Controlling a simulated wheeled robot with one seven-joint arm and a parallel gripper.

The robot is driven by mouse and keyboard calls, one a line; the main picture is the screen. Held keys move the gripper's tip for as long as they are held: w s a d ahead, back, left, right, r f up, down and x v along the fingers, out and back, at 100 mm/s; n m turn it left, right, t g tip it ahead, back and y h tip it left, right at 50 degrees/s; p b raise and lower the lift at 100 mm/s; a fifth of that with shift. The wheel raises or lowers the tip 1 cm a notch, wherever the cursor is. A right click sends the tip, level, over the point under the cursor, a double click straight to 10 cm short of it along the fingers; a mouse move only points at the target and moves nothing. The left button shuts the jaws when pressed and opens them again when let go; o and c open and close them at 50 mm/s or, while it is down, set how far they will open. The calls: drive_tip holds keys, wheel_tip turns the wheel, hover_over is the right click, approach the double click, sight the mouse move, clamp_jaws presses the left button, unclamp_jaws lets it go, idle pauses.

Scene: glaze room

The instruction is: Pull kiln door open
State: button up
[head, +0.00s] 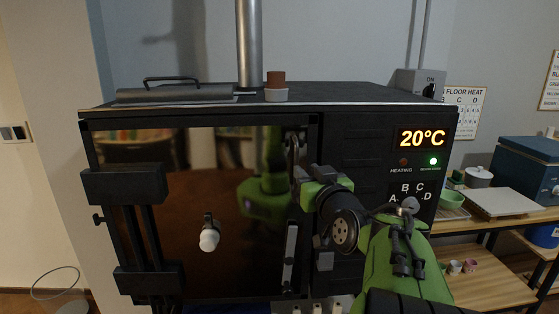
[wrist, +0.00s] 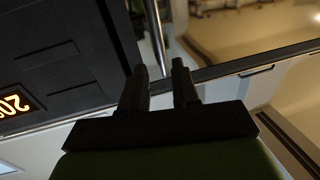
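The kiln (head: 345,145) fills the middle of the head view. Its dark, shiny door (head: 185,170) is on the left and looks closed, with hinge blocks on its left edge. A metal bar handle (head: 290,255) stands upright along the door's right edge. My gripper (head: 298,175) is at the upper half of the handle, partly hidden by my wrist. In the wrist view, the two dark fingers (wrist: 158,68) are apart. The bar handle (wrist: 155,28) runs between them with space visible beside it, so I see no firm grip. Finger contact is unclear.
A white plug (head: 209,238) sticks out of the door. A small pot (head: 275,85) and a lidded tray stand on the kiln top. A wooden shelf (head: 485,280) with bowls is at right.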

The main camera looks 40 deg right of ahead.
sight(297, 163)
drive_tip(key=p+x, duration=0.1)
drive_tip(key=x, duration=0.6)
drive_tip(key=shift+w, duration=0.4)
clamp_jaws()
